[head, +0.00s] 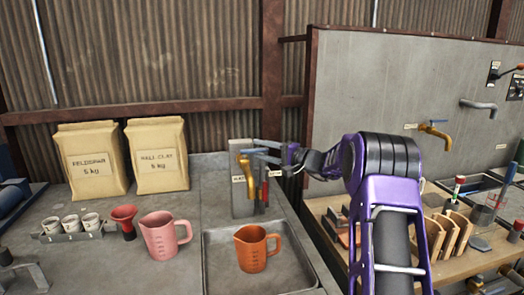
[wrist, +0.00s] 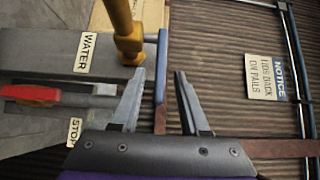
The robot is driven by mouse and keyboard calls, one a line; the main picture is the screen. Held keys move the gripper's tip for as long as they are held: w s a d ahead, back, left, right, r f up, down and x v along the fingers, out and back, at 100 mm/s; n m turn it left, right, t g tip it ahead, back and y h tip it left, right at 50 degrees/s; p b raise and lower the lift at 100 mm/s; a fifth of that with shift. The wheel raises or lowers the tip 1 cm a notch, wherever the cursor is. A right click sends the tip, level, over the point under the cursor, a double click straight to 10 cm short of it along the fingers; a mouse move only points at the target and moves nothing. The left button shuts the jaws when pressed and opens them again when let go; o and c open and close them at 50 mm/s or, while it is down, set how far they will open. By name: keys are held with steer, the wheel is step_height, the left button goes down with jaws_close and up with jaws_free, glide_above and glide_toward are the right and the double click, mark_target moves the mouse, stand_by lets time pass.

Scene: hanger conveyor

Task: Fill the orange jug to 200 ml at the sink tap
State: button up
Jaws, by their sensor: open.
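The orange jug (head: 253,250) stands upright in the sink basin (head: 219,273), its handle to the right. Its inside level cannot be read. The brass tap (head: 246,163) is on a grey block behind the basin; no water shows from it. In the wrist view the brass tap (wrist: 124,32) is near a WATER label, and a blue lever (wrist: 161,68) reaches between my fingers. My gripper (head: 258,151) is open at the tap, with the fingers (wrist: 159,74) either side of the lever and gaps showing. A red handle (wrist: 30,95) is near a STOP label.
A pink jug (head: 165,236), a red funnel (head: 124,219) and small cups (head: 73,224) stand left of the basin. Two paper bags (head: 157,154) stand behind them. A wooden bench (head: 455,266) with tools is at the right, below another brass tap (head: 434,130).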

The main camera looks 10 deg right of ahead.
jaws_close()
stand_by(1.4)
